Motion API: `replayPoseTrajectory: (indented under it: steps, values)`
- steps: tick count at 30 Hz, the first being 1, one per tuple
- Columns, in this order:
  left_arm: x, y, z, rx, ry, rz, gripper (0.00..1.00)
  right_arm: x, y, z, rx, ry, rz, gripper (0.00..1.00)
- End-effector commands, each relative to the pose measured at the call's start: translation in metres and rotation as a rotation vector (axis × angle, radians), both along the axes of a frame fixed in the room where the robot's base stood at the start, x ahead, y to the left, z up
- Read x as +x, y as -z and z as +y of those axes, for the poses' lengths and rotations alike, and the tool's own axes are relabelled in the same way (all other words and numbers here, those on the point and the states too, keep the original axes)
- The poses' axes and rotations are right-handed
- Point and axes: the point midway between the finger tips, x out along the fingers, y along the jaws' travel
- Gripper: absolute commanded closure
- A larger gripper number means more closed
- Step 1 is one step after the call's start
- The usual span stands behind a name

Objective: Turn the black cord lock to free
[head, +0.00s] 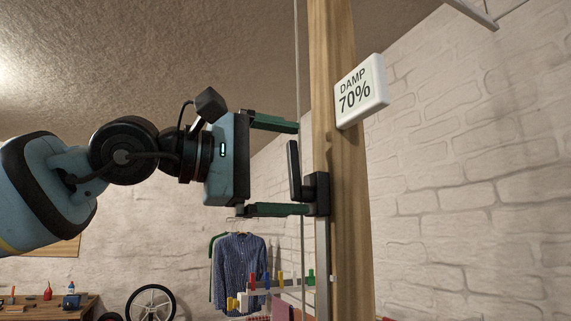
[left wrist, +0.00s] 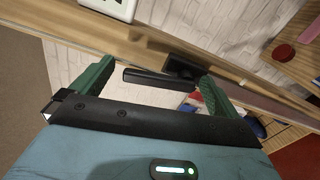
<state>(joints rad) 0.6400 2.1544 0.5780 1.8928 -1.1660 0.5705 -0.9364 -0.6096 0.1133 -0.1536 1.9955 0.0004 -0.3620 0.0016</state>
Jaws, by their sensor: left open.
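The black cord lock (head: 318,190) is mounted on the side of a wooden post, and its black lever (head: 294,170) stands nearly upright in the head view. My left gripper (head: 303,168) is open, with one green finger above the lever and one below it. The lower fingertip is at or very near the lock's base; contact cannot be told. In the left wrist view the lever (left wrist: 145,76) lies between the two spread fingers of my left gripper (left wrist: 155,70). A thin pale cord (head: 298,60) hangs down past the lock. My right gripper is out of view.
The wooden post (head: 345,230) runs floor-to-ceiling wise beside the lock. A white sign reading DAMP 70% (head: 362,91) sticks out above it. Hanging clothes (head: 240,270), a rack with coloured pegs (head: 275,287) and a workbench (head: 60,304) stand lower down. A white brick wall (head: 480,180) is at right.

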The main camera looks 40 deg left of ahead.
Motion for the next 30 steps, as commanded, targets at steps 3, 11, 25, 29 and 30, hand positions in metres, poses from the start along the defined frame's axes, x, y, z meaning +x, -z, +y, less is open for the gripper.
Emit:
replayPoseTrajectory:
  steps: [3, 11, 25, 29, 30]
  values:
    - [-0.01, 0.0, 0.004, -0.001, 0.001, -0.003, 0.0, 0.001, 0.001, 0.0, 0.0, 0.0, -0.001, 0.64]
    - [-0.045, 0.0, 0.019, -0.002, 0.001, -0.005, 0.0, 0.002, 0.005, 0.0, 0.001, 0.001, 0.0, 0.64]
    - [-0.071, -0.001, 0.029, 0.001, 0.001, -0.004, 0.0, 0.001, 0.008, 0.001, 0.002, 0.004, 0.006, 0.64]
    - [-0.071, -0.001, 0.029, 0.001, 0.001, -0.004, 0.0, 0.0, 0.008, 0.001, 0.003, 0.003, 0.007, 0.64]
    - [-0.071, -0.001, 0.029, 0.001, 0.001, -0.004, 0.0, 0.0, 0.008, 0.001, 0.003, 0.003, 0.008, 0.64]
